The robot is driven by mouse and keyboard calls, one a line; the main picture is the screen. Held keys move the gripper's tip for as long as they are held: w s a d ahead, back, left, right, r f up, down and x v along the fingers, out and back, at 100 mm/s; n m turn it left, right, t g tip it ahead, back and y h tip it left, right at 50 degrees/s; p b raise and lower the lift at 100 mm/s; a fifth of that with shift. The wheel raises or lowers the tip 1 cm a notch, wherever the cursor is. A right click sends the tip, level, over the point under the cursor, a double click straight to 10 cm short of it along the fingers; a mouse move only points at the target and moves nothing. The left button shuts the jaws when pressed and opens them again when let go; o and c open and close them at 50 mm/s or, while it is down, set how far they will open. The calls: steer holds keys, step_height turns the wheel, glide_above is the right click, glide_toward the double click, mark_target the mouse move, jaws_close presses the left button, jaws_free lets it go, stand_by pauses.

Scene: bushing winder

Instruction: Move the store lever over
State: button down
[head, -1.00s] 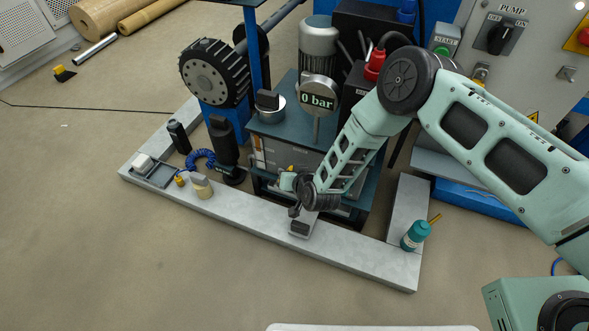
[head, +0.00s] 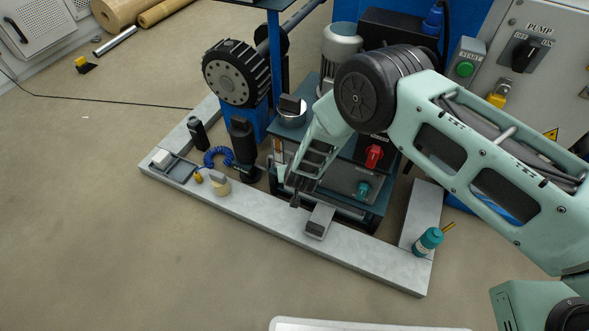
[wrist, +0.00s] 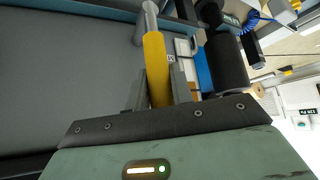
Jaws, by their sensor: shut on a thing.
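A lever with a yellow grip and a grey metal shaft (wrist: 154,62) shows in the wrist view. It lies between the two fingers of my gripper (wrist: 158,85), which are shut on the yellow grip. In the head view my gripper (head: 290,188) is at the front left side of the blue-grey machine cabinet. My arm and gripper hide the lever there.
A pale ledge (head: 270,217) runs along the front, with a grey block (head: 319,222) below my gripper and a teal bottle (head: 428,240) at the right. A black cylinder (head: 241,140) stands left of the cabinet. The floor in front is clear.

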steer(key=shift+a, duration=0.1)
steer(key=c, duration=1.2)
jaws_free()
steer(key=shift+c, duration=0.2)
steer(key=p+v, duration=0.5)
steer(key=v, duration=1.2)
steer(key=shift+r, duration=0.15)
